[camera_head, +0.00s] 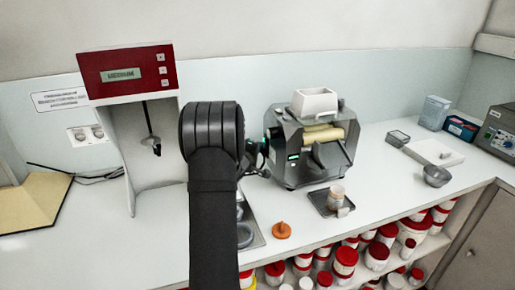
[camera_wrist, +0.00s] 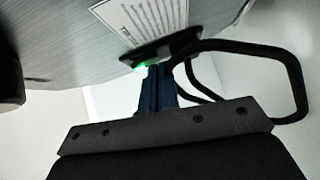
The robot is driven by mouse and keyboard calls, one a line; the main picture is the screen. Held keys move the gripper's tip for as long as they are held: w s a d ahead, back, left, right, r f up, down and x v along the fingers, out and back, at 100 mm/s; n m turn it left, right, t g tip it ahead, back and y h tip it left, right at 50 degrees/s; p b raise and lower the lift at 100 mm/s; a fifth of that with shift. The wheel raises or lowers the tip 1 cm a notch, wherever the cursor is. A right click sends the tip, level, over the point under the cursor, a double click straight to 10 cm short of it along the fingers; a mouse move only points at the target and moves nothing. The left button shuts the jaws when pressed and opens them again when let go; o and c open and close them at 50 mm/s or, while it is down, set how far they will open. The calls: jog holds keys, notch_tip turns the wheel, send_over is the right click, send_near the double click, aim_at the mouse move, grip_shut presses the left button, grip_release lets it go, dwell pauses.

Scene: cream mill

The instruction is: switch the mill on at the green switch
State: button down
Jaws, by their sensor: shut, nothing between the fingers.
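The grey mill (camera_head: 300,176) stands on the bench right of my arm, with a white hopper on top and cream rollers. A small green display (camera_head: 293,157) shows on its front. A green glow (camera_head: 267,144) shows at its left edge, and in the wrist view the green-lit switch (camera_wrist: 141,67) sits on a dark plate, partly hidden. My gripper (camera_wrist: 159,70) is shut and empty, its dark blue fingertips at that plate just right of the glow. I cannot tell whether they touch. In the head view my wrist hides most of the gripper (camera_head: 262,160).
A red-topped mixer (camera_head: 125,72) stands left of my arm. A small tray with a cup (camera_head: 336,194) lies before the mill, and an orange knobbed lid (camera_head: 281,230) is nearer the edge. A black cable loop (camera_wrist: 300,80) shows right of the fingers.

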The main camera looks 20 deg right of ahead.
jog(key=s+a, duration=0.2)
jog(key=a, duration=0.1)
jog(key=s+a+f, duration=0.1)
jog(key=s+a, duration=0.1)
jog(key=a, duration=0.2)
jog(key=s+a, duration=0.3)
jog(key=a, duration=0.1)
jog(key=shift+f, duration=0.2)
jog(key=shift+d, duration=0.1)
jog(key=w+d+r, duration=0.2)
jog(key=w+d, duration=0.4)
jog(key=w, duration=0.1)
jog(key=v, duration=0.6)
jog(key=shift+s+d, duration=0.15)
